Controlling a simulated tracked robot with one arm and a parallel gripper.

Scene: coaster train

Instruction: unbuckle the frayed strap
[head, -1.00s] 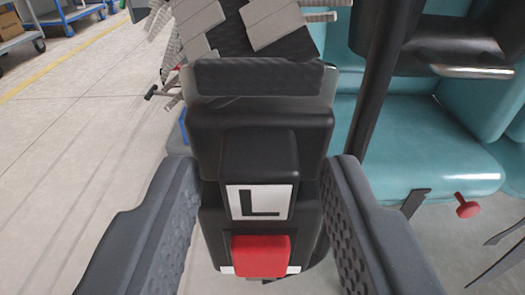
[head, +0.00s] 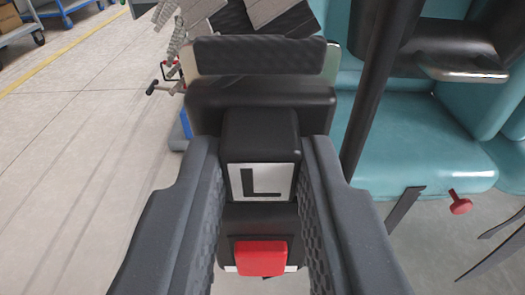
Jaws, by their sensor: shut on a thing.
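A black buckle tongue (head: 260,128) with a white label marked "L" (head: 262,182) sits between the two fingers of my gripper (head: 261,165). The textured inner faces of the fingers close on its sides. Below it is the black buckle body (head: 262,222) with a red button (head: 261,258) on its front, between the fingers. Above the tongue are a wide black bar (head: 260,55) and a grey strap (head: 283,12) with pale, frayed-looking pieces (head: 187,12). Whether the tongue is latched cannot be seen.
A teal seat (head: 425,150) with a dark upright bar (head: 378,85) stands at the right. A red knob (head: 460,203) sits under its edge.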

